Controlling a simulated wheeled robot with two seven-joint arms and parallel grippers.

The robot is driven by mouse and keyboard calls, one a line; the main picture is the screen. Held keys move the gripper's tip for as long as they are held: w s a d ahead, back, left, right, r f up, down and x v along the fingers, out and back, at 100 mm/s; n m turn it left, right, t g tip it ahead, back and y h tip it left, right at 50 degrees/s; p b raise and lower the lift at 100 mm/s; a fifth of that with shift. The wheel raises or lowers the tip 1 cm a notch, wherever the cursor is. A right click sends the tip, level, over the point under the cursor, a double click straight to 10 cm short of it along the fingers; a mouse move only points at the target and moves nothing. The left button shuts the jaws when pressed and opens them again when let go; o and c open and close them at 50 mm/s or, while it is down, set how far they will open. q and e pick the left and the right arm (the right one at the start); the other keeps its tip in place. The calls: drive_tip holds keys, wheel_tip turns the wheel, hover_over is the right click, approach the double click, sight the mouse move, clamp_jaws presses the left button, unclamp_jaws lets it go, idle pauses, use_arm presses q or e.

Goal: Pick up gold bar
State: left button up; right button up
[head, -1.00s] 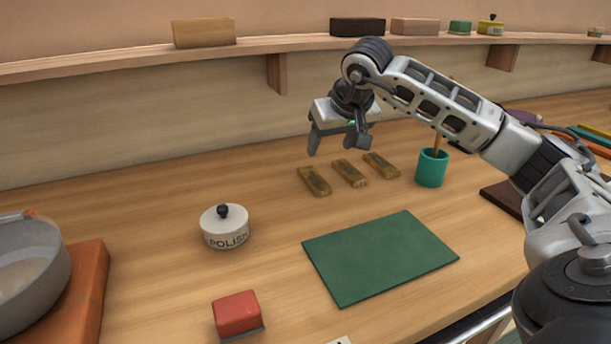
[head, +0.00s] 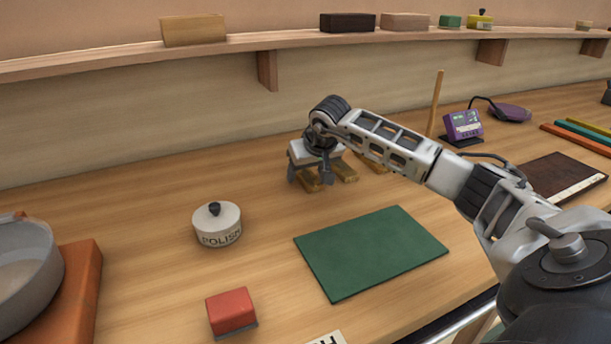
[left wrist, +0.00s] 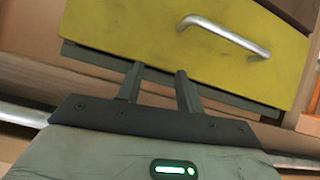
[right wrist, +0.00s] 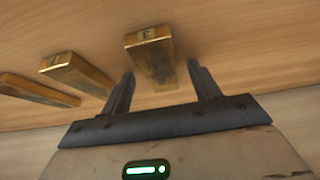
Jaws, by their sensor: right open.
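Three gold bars lie side by side on the wooden worktop. In the head view, the left bar (head: 311,184) is under and between the fingers of my right gripper (head: 309,181); the middle bar (head: 346,172) and right bar (head: 371,163) are partly hidden by my arm. In the right wrist view, my right gripper (right wrist: 161,73) is open, its fingers on either side of the near end of one bar (right wrist: 150,48); contact cannot be told. The other bars (right wrist: 78,73) (right wrist: 38,89) lie to the left. My left gripper (left wrist: 160,70) is open and empty before a yellow drawer.
A green mat (head: 370,252), a white POLISH pot (head: 217,227) and a red block (head: 231,311) stand nearer. A purple device (head: 463,126) is at the right. A shelf (head: 110,63) runs behind. The yellow drawer (left wrist: 180,55) has a metal handle (left wrist: 225,35).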

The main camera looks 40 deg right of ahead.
clamp_jaws()
drive_tip(key=shift+r, duration=0.15)
drive_tip(key=shift+w+r, duration=0.1)
